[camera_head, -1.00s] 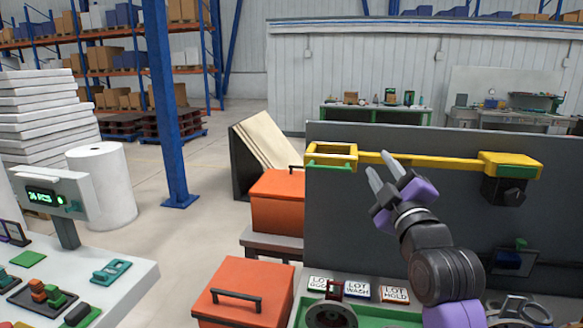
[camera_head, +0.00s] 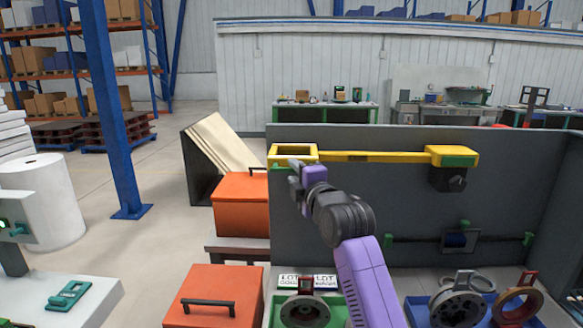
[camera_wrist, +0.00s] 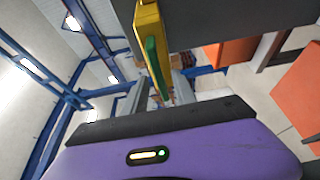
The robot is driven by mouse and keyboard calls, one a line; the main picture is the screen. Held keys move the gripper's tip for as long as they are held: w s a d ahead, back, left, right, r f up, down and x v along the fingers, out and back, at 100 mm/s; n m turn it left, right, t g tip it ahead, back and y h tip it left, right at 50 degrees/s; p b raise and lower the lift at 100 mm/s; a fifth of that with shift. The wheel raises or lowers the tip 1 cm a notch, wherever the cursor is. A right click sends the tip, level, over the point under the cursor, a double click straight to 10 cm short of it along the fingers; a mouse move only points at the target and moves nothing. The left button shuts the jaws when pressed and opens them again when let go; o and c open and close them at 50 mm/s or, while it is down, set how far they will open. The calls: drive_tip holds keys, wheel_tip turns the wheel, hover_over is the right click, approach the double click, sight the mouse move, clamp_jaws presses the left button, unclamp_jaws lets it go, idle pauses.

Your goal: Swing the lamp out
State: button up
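The lamp is a yellow arm (camera_head: 385,157) along the top of a grey panel, with a rectangular yellow frame (camera_head: 280,153) at its left end and a yellow block (camera_head: 455,155) above a dark knob at its right end. A green strip runs under the frame. My gripper (camera_head: 295,172) is at the frame's lower front edge. In the wrist view, the yellow frame (camera_wrist: 146,20) and green strip (camera_wrist: 154,65) reach down towards the gap between my fingers (camera_wrist: 158,95), which look apart. Contact cannot be told.
The grey panel (camera_head: 400,205) stands right behind the lamp. Orange boxes (camera_head: 215,295) are to the left. Below are a green tray, a blue tray with round metal parts (camera_head: 460,300), and label cards. A blue post (camera_head: 115,120) stands further left; open floor lies between.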

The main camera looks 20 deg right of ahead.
drive_tip(key=shift+w+a, duration=0.1)
drive_tip(key=shift+w, duration=1.1)
clamp_jaws()
idle(0.6)
